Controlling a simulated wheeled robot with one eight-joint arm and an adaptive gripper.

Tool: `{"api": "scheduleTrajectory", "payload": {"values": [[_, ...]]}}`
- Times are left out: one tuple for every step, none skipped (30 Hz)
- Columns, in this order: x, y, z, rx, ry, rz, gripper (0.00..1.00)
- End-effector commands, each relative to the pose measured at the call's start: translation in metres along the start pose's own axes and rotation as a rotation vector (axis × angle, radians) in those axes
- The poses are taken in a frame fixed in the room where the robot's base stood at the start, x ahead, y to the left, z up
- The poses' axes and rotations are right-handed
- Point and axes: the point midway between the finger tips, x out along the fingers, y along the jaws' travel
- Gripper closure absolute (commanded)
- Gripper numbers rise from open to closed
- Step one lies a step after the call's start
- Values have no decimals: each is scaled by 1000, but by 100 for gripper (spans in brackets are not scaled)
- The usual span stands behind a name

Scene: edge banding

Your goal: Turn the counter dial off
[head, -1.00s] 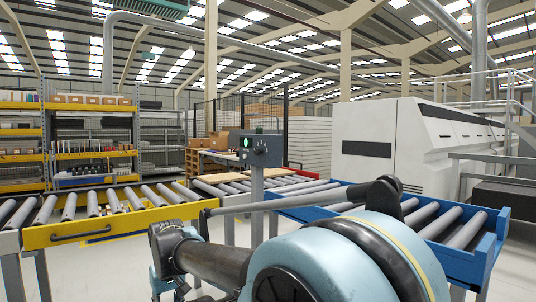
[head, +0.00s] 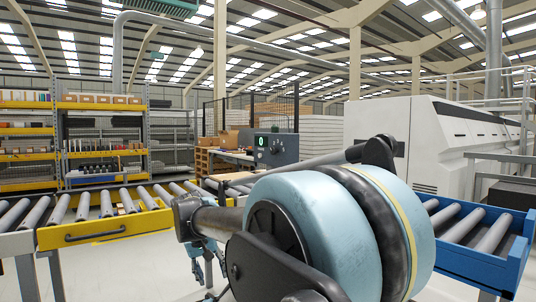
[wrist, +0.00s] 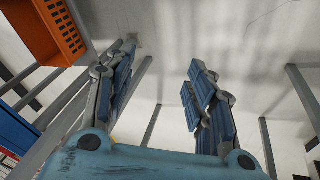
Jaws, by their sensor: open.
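The grey counter box (head: 287,153) stands beyond my arm, just right of the picture's middle in the head view. It has a lit green display reading what looks like 0, and a dark dial (head: 277,146) on its face. The dial's setting is too small to read. My arm hides the post below the box. My gripper (head: 207,268) hangs low at the left of my arm, partly hidden, nearer than the box and below it. The wrist view shows my gripper (wrist: 162,68) open, with nothing between its fingers. The counter does not show there.
A yellow-sided roller conveyor (head: 105,229) runs at left, and a blue roller conveyor (head: 480,262) at right. Shelving (head: 100,150) and a large white machine (head: 450,140) stand behind. The wrist view shows pale floor (wrist: 235,40), grey legs and an orange crate (wrist: 62,38).

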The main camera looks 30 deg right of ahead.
Motion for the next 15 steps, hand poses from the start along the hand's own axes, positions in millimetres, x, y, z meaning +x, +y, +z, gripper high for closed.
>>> {"api": "scheduleTrajectory", "payload": {"values": [[-9, 15, -22, 56, 18, 64, 50], [-14, 25, -33, 93, 32, 104, 50], [-21, 37, -49, 141, 52, 155, 50], [-27, 46, -61, 176, 69, 193, 50], [-32, 55, -73, 211, 87, 229, 50], [-40, 66, -89, 258, 114, 278, 50], [-46, 75, -100, 294, 136, 314, 50], [-52, 83, -113, 328, 159, 349, 50], [-61, 94, -129, 375, 193, 394, 50], [-67, 102, -141, 408, 220, 428, 50], [-74, 110, -153, 442, 248, 460, 50], [-83, 120, -170, 485, 288, 503, 50], [-90, 126, -182, 519, 320, 533, 50], [-98, 134, -194, 550, 353, 563, 50], [-107, 142, -211, 593, 399, 600, 50]]}}
